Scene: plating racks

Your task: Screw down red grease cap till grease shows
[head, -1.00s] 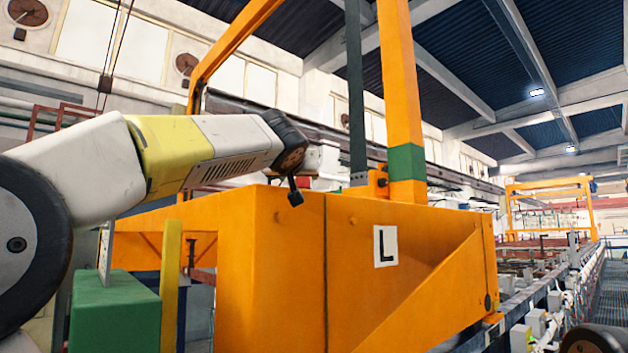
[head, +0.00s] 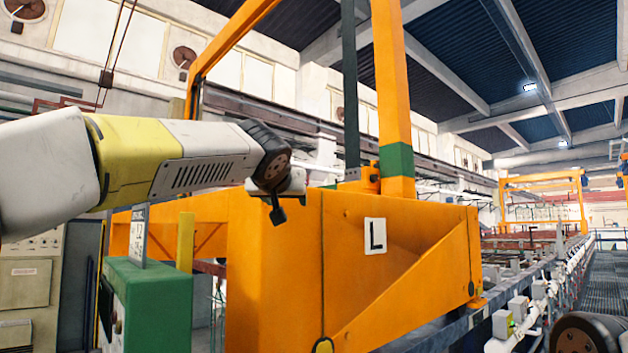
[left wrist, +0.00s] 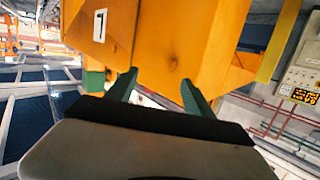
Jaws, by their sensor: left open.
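I make out no red grease cap in either view. My left gripper (head: 278,214) is in front of the upper part of the orange gantry housing (head: 300,260), seen small and dark at the end of my arm. In the left wrist view its two green fingers are spread apart with nothing between them (left wrist: 157,92). The orange housing (left wrist: 170,50) lies beyond the fingertips; I cannot tell the distance. A white plate with a black L (head: 375,236) is on the housing. My right gripper is not in view.
A green box (head: 155,305) and a yellow post (head: 185,243) stand left of the housing. A control cabinet (head: 28,290) is at the far left. An orange upright (head: 393,90) rises above the housing. A rail line with white fittings (head: 500,322) and a grated walkway (head: 608,275) run along the right.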

